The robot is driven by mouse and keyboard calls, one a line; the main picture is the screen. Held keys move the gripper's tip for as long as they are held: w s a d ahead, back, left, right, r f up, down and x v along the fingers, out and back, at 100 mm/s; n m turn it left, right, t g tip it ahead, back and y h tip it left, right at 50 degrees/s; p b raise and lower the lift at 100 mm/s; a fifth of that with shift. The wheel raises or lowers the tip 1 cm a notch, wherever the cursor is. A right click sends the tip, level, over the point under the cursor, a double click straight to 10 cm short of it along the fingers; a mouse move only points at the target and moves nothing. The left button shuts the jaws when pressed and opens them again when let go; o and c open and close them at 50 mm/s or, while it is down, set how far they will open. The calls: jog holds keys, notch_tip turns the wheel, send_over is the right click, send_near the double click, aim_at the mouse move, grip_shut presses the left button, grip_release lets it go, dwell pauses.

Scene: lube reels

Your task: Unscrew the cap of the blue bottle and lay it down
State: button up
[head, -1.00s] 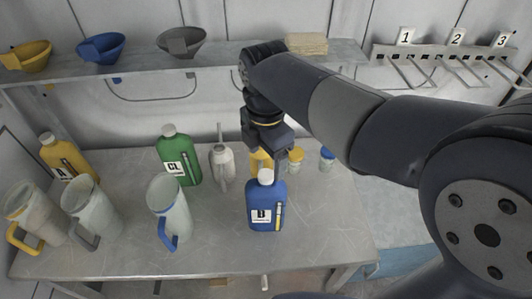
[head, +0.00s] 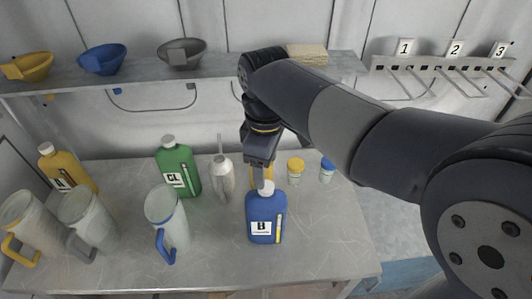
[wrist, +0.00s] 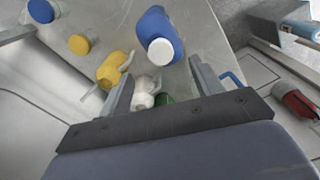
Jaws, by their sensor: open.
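The blue bottle (head: 262,226), labelled B, stands upright on the bench with its white cap (head: 267,185) on top. In the wrist view the bottle (wrist: 153,24) and its round white cap (wrist: 160,52) show beyond the fingertips. My gripper (head: 262,183) points down at the cap, just above or beside it, and partly hides it in the head view. In the wrist view my gripper (wrist: 162,68) has its fingers spread wide with nothing between the pads. I cannot tell whether a finger touches the cap.
A white oil can (head: 222,178), green bottle (head: 186,178) and blue-handled jug (head: 165,213) stand left of the blue bottle. A yellow-lidded jar (head: 296,172) and blue-lidded jar (head: 327,170) stand behind right. Bare bench (head: 325,235) lies right of the blue bottle.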

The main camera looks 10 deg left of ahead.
aim_at(266, 188)
jog(key=m, duration=0.1)
jog(key=m+b, duration=0.1)
jog(key=m, duration=0.1)
jog(key=shift+w+a+r+m, duration=0.1)
jog(key=shift+w+r+m, duration=0.05)
jog(key=shift+r+m, duration=0.15)
jog(key=m, duration=0.1)
jog(key=r+m+b, duration=0.1)
jog(key=m, duration=0.3)
jog(key=shift+r+b, duration=0.25)
jog(key=shift+b, duration=0.1)
jog(key=f+m, duration=0.2)
jog(key=m, duration=0.1)
jog(key=f+m+b, duration=0.1)
jog(key=f+m, duration=0.2)
jog(key=f+m+b, duration=0.1)
jog(key=f+m, duration=0.1)
jog(key=m, duration=0.1)
jog(key=shift+s+f+m, duration=0.25)
jog(key=shift+f+m, duration=0.05)
jog(key=shift+f, duration=0.1)
jog(key=shift+c, duration=0.4)
jog(key=c, duration=0.9)
jog(key=n, duration=0.3)
jog(key=shift+r+n+p, duration=0.1)
jog(key=shift+n+p, duration=0.2)
jog(key=shift+p, duration=0.1)
jog(key=shift+n, duration=0.8)
